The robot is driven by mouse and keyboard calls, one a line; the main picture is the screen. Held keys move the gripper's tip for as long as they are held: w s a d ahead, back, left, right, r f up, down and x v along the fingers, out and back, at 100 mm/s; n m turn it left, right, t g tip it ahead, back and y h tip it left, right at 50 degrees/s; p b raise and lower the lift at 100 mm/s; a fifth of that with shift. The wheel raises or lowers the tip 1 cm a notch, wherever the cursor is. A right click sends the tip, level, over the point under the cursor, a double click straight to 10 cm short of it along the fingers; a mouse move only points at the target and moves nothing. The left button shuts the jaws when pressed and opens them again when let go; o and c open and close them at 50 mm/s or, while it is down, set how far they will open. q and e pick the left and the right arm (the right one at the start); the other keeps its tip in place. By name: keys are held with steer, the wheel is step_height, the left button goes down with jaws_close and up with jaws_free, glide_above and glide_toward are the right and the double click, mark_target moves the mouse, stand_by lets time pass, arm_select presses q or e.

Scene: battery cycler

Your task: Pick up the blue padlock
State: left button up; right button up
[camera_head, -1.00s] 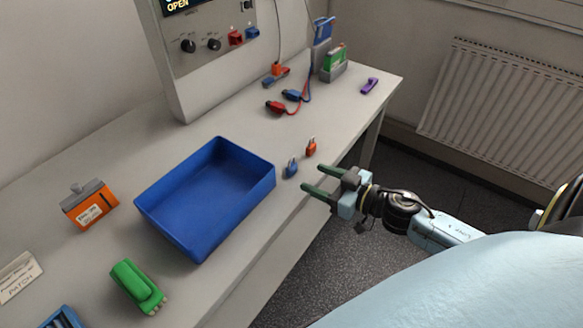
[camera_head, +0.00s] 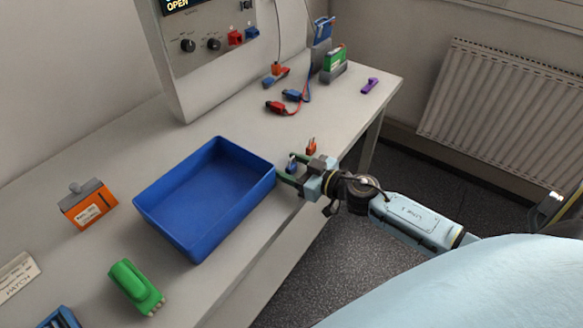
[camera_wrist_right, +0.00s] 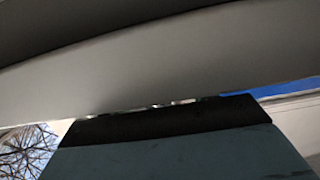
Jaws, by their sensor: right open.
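The small blue padlock (camera_head: 292,166) stands on the bench top just right of the blue tray. My right gripper (camera_head: 287,167) is open at the bench's front edge, with its green fingers reaching to either side of the padlock. I cannot tell whether a finger touches it. A red padlock (camera_head: 311,146) stands just behind the gripper's far finger. The right wrist view shows mostly grey surfaces close up, and the padlock cannot be made out there. My left gripper does not show.
The blue tray (camera_head: 172,232) lies close to the left of my right gripper. Red and blue clip leads (camera_head: 284,104) and a purple object (camera_head: 370,86) lie farther back.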

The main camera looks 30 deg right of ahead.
mark_target(291, 158)
steer(key=c, duration=1.1)
steer(key=shift+r, duration=0.1)
step_height(291, 158, up, 9)
steer(key=p, duration=0.5)
steer(key=shift+r, duration=0.45)
steer(key=shift+a, duration=0.1)
